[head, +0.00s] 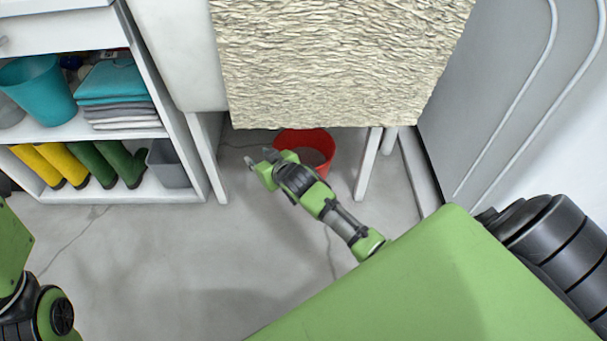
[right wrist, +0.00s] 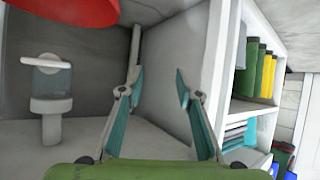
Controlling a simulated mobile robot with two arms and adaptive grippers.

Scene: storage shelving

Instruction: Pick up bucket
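A red bucket (head: 314,146) stands on the floor under the table with the cream textured cover, its lower front partly hidden by my right gripper and forearm. Its red side also shows at the top left of the right wrist view (right wrist: 75,10). My right gripper (head: 258,158) is just left of the bucket in the head view. In the right wrist view its two fingers (right wrist: 159,76) are spread with nothing between them, and the bucket is outside them. Of my left arm only links show at the left edge; its gripper is out of frame.
A white shelf (head: 105,196) at the left holds a teal bucket (head: 40,88), folded cloths (head: 115,95), yellow and green boots (head: 120,160) and a grey bin (head: 168,165). White table legs (head: 368,165) flank the red bucket. The floor in front is clear.

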